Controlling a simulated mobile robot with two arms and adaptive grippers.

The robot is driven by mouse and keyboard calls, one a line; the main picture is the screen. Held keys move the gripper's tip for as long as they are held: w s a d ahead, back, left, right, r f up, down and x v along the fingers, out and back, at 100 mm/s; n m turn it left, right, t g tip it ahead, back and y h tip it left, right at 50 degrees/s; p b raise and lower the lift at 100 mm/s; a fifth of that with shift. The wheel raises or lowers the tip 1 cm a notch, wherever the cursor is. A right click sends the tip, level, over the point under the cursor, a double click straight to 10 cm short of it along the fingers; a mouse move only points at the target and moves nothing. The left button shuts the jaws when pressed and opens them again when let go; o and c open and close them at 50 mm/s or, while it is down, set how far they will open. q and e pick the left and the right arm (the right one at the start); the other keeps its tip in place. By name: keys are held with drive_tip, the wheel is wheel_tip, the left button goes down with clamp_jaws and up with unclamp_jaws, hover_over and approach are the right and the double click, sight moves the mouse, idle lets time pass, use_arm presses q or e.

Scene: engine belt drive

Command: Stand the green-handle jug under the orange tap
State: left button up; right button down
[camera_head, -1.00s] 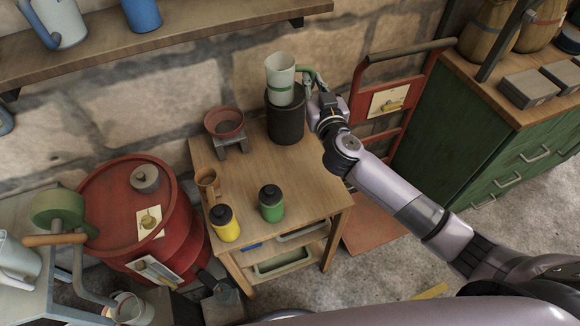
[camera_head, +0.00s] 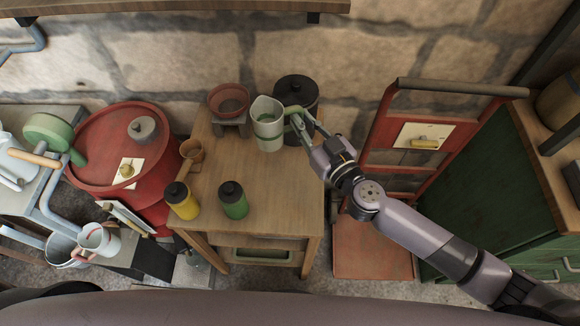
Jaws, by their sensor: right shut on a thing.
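The green-handle jug (camera_head: 268,128) is a pale grey jug with a green band. My right gripper (camera_head: 297,122) is shut on its green handle and holds it tilted slightly, above the wooden table in front of the black pot. At the far left a blue-grey bent pipe (camera_head: 52,205) comes down from a stand. An orange-tan lever (camera_head: 35,157) and a green wheel (camera_head: 46,133) sit at its top; I cannot tell which pipe the orange lever belongs to. A second pale jug with a reddish handle (camera_head: 98,239) stands low near the pipe's end. My left gripper is not in view.
The wooden table (camera_head: 270,190) carries a black pot (camera_head: 298,92), a red bowl on a scale (camera_head: 229,101), a tan mug (camera_head: 191,150), a yellow bottle (camera_head: 182,201) and a green bottle (camera_head: 233,201). A red drum (camera_head: 98,120) stands between table and pipe. A red hand truck (camera_head: 372,225) stands right.

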drive_tip(key=f+b, duration=0.5)
drive_tip(key=f, duration=0.2)
drive_tip(key=f+b, duration=0.6)
drive_tip(key=f, duration=0.2)
drive_tip(key=shift+w+d+f, duration=0.1)
drive_tip(key=shift+d+f, duration=0.1)
drive_tip(key=shift+r, duration=0.15)
drive_tip(key=c, duration=2.1)
unclamp_jaws()
drive_tip(key=shift+f, duration=0.25)
drive_tip(key=o, duration=0.5)
